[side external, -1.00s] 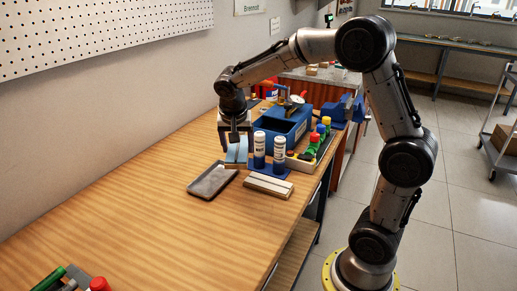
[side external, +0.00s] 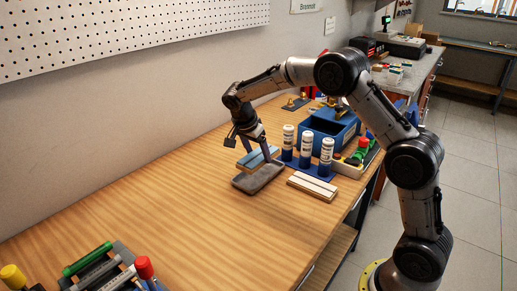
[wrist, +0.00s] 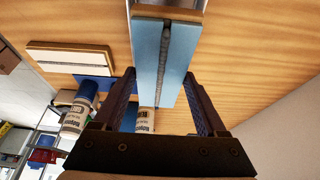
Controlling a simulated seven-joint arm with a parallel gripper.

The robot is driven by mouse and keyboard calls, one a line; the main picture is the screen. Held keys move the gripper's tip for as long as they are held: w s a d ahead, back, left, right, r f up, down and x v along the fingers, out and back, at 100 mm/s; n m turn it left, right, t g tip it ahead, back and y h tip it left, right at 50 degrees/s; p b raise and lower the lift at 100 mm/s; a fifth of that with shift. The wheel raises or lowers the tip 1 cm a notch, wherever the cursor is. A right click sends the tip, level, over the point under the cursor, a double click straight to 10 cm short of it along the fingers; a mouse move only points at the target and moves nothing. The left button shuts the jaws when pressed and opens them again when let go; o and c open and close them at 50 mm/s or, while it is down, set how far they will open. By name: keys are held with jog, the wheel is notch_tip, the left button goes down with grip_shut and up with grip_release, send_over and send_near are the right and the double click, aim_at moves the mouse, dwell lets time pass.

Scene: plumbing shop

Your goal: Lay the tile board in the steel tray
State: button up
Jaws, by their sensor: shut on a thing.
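The tile board (side external: 258,157) has two light blue strips with a grey groove between them on a wooden base. It fills the upper middle of the wrist view (wrist: 150,60). My gripper (side external: 256,143) is shut on it, with a finger at each side. The steel tray (side external: 260,179) is a shallow grey tray on the bench. In the side view the board appears at or just above the tray's far side; I cannot tell whether they touch. The tray is not clearly visible in the wrist view.
A similar white-topped board (side external: 312,186) lies right of the tray. White-and-blue bottles (side external: 306,149) stand on a blue base behind it, near a blue bin (side external: 325,127). A tool rack (side external: 108,272) is at the front left. The bench's left middle is clear.

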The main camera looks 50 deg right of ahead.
jog(key=shift+f, duration=2.35)
jog(key=o, duration=1.5)
jog(key=shift+f, duration=0.1)
